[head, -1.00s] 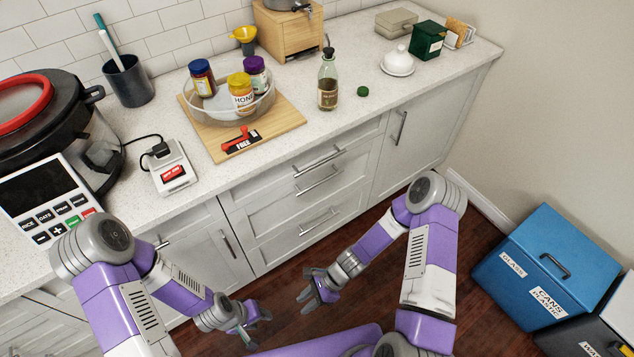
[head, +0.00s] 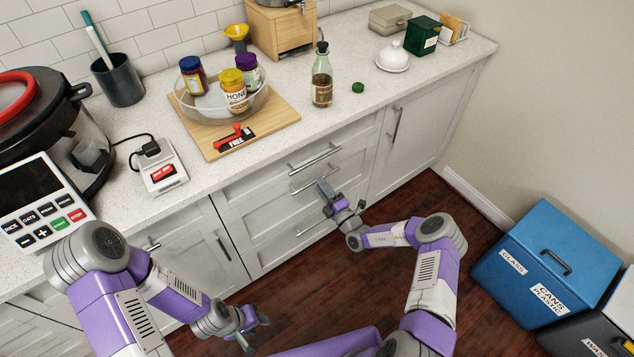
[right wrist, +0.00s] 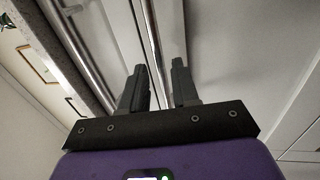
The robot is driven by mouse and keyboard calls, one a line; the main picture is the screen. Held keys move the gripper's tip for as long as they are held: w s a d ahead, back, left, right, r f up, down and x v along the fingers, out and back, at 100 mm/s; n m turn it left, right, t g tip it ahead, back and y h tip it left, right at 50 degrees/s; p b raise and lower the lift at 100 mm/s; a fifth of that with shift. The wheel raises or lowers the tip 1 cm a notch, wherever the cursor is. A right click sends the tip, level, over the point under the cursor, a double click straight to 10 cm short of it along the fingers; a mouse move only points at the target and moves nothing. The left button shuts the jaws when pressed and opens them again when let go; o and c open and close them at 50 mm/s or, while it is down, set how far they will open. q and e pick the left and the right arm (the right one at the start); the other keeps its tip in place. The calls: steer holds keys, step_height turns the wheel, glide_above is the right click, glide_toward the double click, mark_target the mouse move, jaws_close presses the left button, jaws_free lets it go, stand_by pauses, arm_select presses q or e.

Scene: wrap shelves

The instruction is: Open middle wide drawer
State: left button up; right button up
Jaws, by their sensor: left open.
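The middle wide drawer (head: 270,206) is in the white lower cabinet and looks closed. Its bar handle (head: 305,185) is partly covered by my right gripper (head: 324,192) in the head view. In the right wrist view, my right gripper (right wrist: 160,88) has its two fingers apart. A metal bar (right wrist: 152,45), which looks like the middle handle, runs toward the gap between them; I cannot tell whether they touch it. My left gripper (head: 254,330) is open and empty, low in front of the cabinet at the left.
The top drawer handle (head: 315,159) is just above, and the bottom handle (head: 316,224) below. A door with a vertical handle (head: 396,122) is to the right. A blue bin (head: 535,260) stands at the right. Some wooden floor (head: 400,203) is clear before the drawers.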

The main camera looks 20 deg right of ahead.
steer(key=shift+b+x, duration=0.3)
steer(key=shift+x, duration=1.45)
steer(key=shift+c, duration=0.2)
jaws_close()
